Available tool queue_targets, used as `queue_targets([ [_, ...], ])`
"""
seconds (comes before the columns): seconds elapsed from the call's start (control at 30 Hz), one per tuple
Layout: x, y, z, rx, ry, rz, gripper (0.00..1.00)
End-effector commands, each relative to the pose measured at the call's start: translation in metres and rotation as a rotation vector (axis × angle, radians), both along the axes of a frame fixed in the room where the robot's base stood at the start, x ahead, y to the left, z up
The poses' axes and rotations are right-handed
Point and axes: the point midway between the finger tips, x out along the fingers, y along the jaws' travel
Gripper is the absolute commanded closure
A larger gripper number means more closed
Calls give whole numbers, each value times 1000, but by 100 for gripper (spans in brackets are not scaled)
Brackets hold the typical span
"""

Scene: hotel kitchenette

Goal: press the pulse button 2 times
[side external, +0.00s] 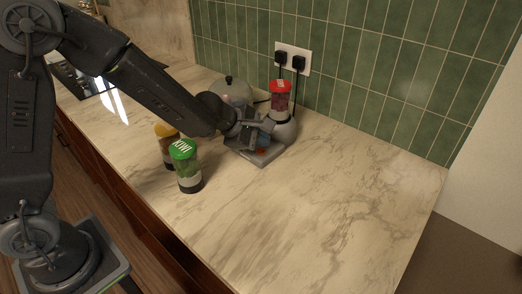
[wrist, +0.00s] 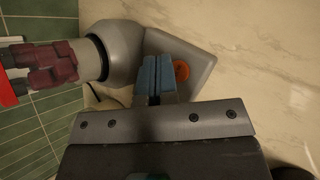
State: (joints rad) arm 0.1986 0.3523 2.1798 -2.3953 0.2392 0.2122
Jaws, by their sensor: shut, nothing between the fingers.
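The blender (side external: 285,128) stands near the tiled wall, with a grey base and a red-lidded cup (side external: 280,97) of dark red pieces. The cup also shows at the left of the wrist view (wrist: 55,64). An orange-red round button, the pulse button (wrist: 182,71), sits on the low grey front part of the base (wrist: 200,62); it shows small in the side view (side external: 261,151). My gripper (wrist: 157,60) is shut and empty, its blue fingertips over the base just left of the button in the wrist view. I cannot tell whether they touch the base.
A green-lidded kiwi cup (side external: 186,172) and a yellow-lidded cup (side external: 167,144) stand close to my forearm. A clear dome (side external: 233,91) is behind my wrist. Two black plugs (side external: 290,59) with cords are at the wall. The counter at right (side external: 340,190) is clear.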

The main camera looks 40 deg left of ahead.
Motion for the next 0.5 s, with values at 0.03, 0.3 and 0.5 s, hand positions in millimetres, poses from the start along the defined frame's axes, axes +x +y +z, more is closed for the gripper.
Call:
queue_targets([
  [0.03, 0, 0, 0, 0, 0, 0, 100],
  [0.3, 0, 0, 0, 0, 0, 0, 100],
  [0.5, 0, 0, -5, -1, 1, 0, 100],
])
